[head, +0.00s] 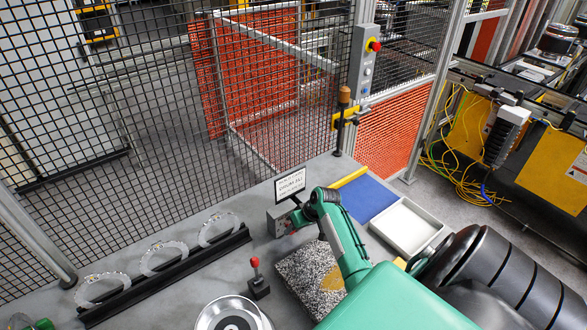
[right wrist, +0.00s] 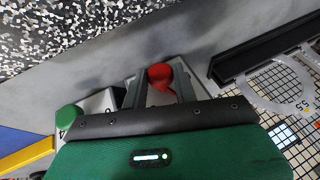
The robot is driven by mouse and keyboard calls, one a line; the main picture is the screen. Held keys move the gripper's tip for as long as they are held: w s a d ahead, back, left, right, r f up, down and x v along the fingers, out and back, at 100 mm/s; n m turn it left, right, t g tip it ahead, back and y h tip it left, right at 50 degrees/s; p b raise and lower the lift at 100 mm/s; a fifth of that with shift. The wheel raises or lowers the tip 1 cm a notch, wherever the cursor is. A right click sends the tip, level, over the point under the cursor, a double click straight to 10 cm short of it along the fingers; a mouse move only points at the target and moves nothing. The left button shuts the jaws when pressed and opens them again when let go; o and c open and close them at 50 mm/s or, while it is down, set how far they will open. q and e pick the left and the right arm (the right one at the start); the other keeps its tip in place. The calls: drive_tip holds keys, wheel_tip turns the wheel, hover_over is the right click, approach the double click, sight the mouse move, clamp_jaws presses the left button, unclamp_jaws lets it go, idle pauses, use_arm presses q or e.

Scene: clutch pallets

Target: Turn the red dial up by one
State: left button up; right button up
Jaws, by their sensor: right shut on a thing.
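The red dial (right wrist: 160,76) shows in the right wrist view on a light grey control box (right wrist: 100,103), between the two fingers of my right gripper (right wrist: 160,88). The gripper is shut on the dial. The dial's markings are hidden or too small to read. In the head view the control box (head: 279,220) stands on the bench below a small sign (head: 290,184). My right gripper (head: 300,214) reaches it from the right, and the arm hides the dial there.
A red-knobbed lever (head: 256,278) stands in front of the box. A speckled mat (head: 300,272) lies beside it. A black rack (head: 165,278) with clear rings is to the left. A blue mat (head: 365,198) and white tray (head: 406,228) are to the right. Mesh fencing (head: 120,130) closes the back.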

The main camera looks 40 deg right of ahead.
drive_tip(key=shift+d+f+m+y+b, duration=0.15)
drive_tip(key=shift+y+b, duration=0.1)
drive_tip(key=shift+y, duration=0.35)
drive_tip(key=shift+d+f+m+y+b, duration=0.1)
drive_tip(key=shift+m+y+b, duration=0.1)
drive_tip(key=shift+y, duration=0.4)
drive_tip(key=shift+d+t+y+b, duration=0.1)
drive_tip(key=shift+t+y+b, duration=0.4)
drive_tip(key=shift+y+b, duration=0.45)
drive_tip(key=shift+m+y, duration=0.25)
drive_tip(key=o, duration=0.9)
drive_tip(key=shift+o, duration=0.2)
drive_tip(key=shift+s, duration=0.1)
